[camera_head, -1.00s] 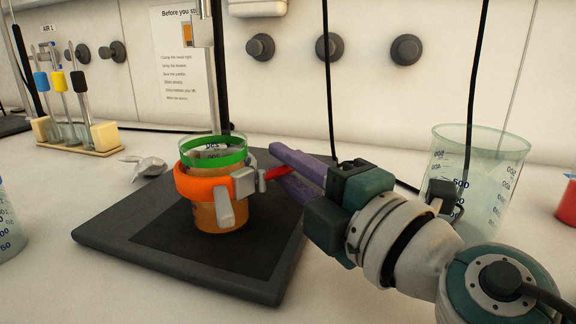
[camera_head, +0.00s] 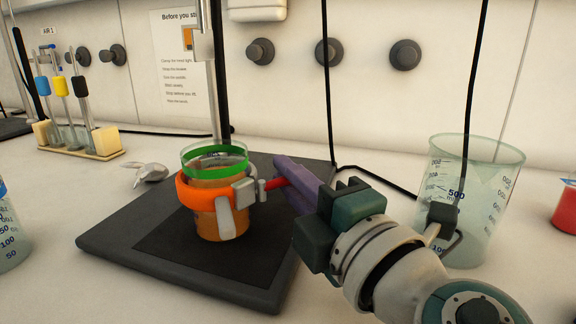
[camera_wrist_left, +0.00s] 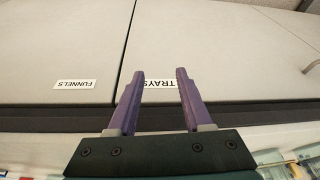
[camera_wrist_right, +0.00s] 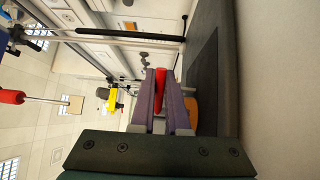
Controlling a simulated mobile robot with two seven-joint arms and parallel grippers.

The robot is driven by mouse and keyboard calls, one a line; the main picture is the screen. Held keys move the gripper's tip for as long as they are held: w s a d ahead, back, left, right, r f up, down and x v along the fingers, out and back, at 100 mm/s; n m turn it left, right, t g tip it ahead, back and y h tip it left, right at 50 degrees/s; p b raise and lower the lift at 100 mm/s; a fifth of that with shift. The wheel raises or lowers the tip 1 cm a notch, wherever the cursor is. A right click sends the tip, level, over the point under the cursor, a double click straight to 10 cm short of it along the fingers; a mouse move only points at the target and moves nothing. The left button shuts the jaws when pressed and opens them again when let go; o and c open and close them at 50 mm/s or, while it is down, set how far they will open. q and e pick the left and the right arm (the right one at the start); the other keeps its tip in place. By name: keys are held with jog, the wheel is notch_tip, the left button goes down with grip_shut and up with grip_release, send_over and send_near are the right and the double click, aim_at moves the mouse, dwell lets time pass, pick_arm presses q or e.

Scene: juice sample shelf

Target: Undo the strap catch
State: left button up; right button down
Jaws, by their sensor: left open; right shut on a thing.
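A clear beaker with orange liquid (camera_head: 215,219) stands upright on a dark plate. An orange strap (camera_head: 203,197) runs around it, below a green band (camera_head: 215,162). A grey catch (camera_head: 245,192) sits on the strap's right side, with a pale tab (camera_head: 225,218) hanging beside it. A red lever (camera_head: 274,183) points right from the catch. My right gripper (camera_head: 287,181) is shut on the lever; the right wrist view shows the lever (camera_wrist_right: 161,88) between the purple fingers. My left gripper (camera_wrist_left: 160,73) is open and empty, facing cabinet fronts, out of the head view.
The dark plate (camera_head: 150,262) has a metal post (camera_head: 215,100) behind the beaker. A black cable runs behind.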

jog(key=shift+s+r+m+t+h, duration=0.1)
jog(key=shift+s+m+t+h, duration=0.15)
jog(key=shift+m+t+h, duration=0.5)
jog(key=shift+s+d+m+h, duration=0.1)
jog(key=shift+m+h, duration=0.25)
jog(key=shift+h, duration=0.6)
jog(key=shift+s+d+m+t+h+b, duration=0.15)
jog(key=shift+m+h+b, duration=0.35)
jog(key=shift+h, duration=0.3)
jog(key=shift+s+m+t+h+b, duration=0.15)
jog(key=shift+m+h+b, duration=0.1)
jog(key=shift+m+h, duration=0.45)
jog(key=shift+h, duration=0.4)
jog(key=shift+d, duration=0.1)
jog(key=c, duration=0.9)
grip_release()
jog(key=shift+s, duration=0.1)
